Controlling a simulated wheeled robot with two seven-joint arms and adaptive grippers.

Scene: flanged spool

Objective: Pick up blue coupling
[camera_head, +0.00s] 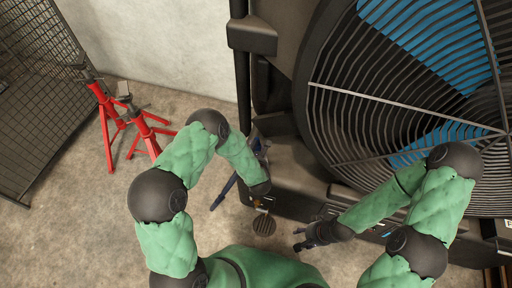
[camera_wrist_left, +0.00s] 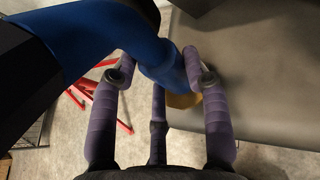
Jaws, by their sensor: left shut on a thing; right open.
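The blue coupling (camera_wrist_left: 160,58) is a thick blue piece that crosses the top of the left wrist view and bends down to a brass-coloured end. My left gripper (camera_wrist_left: 160,72) has its purple padded fingers on either side of it and is shut on it. In the head view a dark blue length (camera_head: 222,193) shows left of my left forearm; the left fingers are mostly hidden there. My right gripper (camera_head: 303,240) is open and empty, low in the middle of the head view, apart from the coupling.
A large machine with a caged fan (camera_head: 420,85) with blue behind its bars fills the right. Red stands (camera_head: 128,125) are on the concrete floor at the left, by a mesh panel (camera_head: 38,85). The floor at lower left is clear.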

